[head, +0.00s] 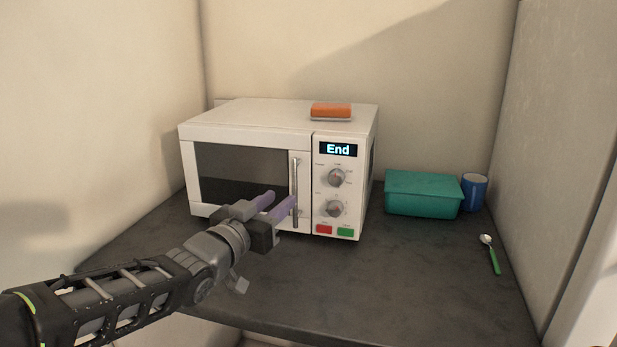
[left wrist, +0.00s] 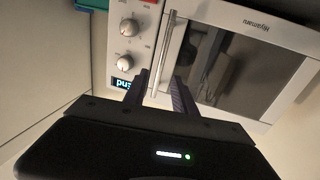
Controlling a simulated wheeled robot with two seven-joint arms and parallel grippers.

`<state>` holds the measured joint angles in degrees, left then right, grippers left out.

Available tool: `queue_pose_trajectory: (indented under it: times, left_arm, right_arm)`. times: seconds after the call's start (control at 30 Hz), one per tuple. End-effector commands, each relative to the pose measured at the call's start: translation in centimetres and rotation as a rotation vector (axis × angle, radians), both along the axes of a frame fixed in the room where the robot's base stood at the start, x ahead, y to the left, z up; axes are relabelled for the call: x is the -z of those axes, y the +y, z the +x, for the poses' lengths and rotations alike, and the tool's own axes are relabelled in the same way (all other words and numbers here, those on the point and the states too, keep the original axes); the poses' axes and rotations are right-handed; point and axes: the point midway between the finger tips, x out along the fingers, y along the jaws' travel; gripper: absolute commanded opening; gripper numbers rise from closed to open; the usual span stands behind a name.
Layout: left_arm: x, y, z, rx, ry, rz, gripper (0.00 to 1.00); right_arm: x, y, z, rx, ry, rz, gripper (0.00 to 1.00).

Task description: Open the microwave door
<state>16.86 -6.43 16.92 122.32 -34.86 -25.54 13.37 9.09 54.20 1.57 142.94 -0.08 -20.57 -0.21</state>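The white microwave (head: 240,120) stands on the dark counter with its door (head: 237,172) shut. Its vertical metal handle (head: 295,190) is on the right edge of the door, beside the control panel. My left gripper (head: 279,203) is at the lower part of the handle, its purple fingers apart. In the left wrist view, which is upside down, the handle (left wrist: 166,50) runs down toward the space between the two fingers (left wrist: 158,95). Whether a finger touches the handle cannot be told. My right gripper is not in either view.
An orange item (head: 331,110) lies on top of the microwave. A teal box (head: 423,194), a blue cup (head: 474,191) and a green-handled spoon (head: 493,257) are on the counter (head: 390,275) to the right. Walls close in at left and right. The counter in front is clear.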

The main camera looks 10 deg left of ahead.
Motion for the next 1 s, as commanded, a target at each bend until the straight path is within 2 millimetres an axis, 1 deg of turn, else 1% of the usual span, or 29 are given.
queue_pose_trajectory:
  times: [0.33,0.47,0.57,0.9,1.0]
  left_arm:
    - [0.0,0.0,0.0,0.000,0.000,0.000,0.32]
    - [0.1,-0.2,0.6,0.001,0.001,0.000,0.32]
    - [0.1,-0.5,1.6,0.001,0.001,-0.002,0.32]
    - [0.0,-1.8,6.4,0.002,0.002,-0.003,0.32]
    - [0.0,-2.0,7.2,0.001,0.001,-0.001,0.32]
  right_arm:
    - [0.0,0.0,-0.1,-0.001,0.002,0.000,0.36]
    - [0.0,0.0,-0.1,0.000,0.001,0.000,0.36]
    - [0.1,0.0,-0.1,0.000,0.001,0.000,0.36]
    - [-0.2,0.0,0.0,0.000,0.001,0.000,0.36]
    - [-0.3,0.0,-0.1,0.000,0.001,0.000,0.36]
